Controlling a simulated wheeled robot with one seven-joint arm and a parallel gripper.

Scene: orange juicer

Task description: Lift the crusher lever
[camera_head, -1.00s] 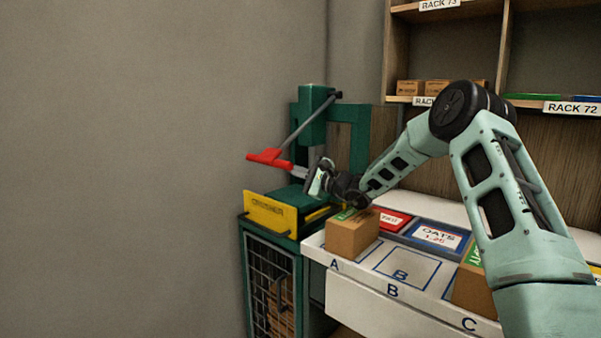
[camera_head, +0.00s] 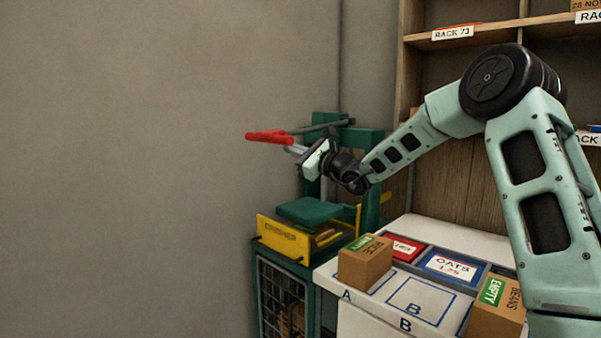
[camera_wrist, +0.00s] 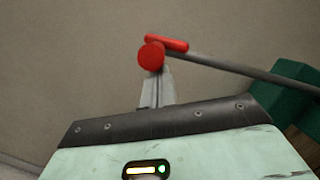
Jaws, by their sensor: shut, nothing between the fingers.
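The crusher lever is a grey rod (camera_head: 325,126) ending in a red handle (camera_head: 265,137); in the head view it lies almost level. The red handle also shows in the wrist view (camera_wrist: 152,55), with the grey rod running to the right. My gripper (camera_head: 290,149) is shut and empty, its tips just under the handle; the wrist view shows the closed fingers (camera_wrist: 157,74) right below the red end. I cannot tell whether they touch. The crusher's green plate (camera_head: 308,210) sits above the yellow front (camera_head: 283,238), with brown material visible under it.
The green crusher frame (camera_head: 370,160) stands against the wall. Right of it, a white counter holds a rice box (camera_head: 364,262), a beans box (camera_head: 497,305) and red and blue label panels. Wooden shelves (camera_head: 460,60) rise behind my arm. The space left of the lever is clear.

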